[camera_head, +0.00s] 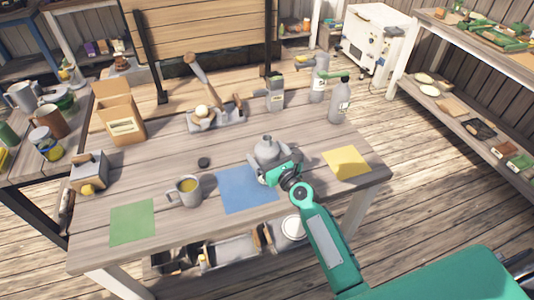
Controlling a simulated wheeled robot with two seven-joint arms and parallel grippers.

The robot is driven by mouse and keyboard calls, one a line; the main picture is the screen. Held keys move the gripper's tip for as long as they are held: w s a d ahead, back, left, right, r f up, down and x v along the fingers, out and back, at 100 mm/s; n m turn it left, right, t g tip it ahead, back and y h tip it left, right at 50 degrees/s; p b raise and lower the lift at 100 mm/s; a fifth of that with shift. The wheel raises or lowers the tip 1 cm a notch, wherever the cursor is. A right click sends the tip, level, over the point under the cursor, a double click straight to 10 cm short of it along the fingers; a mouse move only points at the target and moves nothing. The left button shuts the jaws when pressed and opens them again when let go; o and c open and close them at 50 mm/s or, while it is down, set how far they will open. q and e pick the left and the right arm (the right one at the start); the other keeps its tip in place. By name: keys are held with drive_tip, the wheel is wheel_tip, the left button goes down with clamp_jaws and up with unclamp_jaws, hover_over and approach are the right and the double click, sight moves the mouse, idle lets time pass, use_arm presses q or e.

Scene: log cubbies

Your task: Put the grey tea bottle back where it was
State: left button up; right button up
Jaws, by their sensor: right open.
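A grey, round-bodied vessel with a narrow neck (268,150) stands upright on the table, just behind and right of the blue mat (235,195). It may be the tea bottle. A taller grey bottle with a dark cap (339,103) stands at the back right of the table, so I cannot tell for sure which is meant. My right gripper (271,173) is open in front of the round vessel and covers part of its lower body. Whether the fingers touch it is hard to tell. My left gripper is out of view.
A green mat (132,222) lies front left and a yellow mat (347,163) lies right. A grey mug (185,191) with yellow contents stands left of the blue mat. A cardboard box (121,112), a tool holder (217,119) and more bottles stand along the back.

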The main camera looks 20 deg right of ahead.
drive_tip(key=b+v, duration=0.1)
drive_tip(key=v, duration=1)
drive_tip(key=shift+s, duration=0.35)
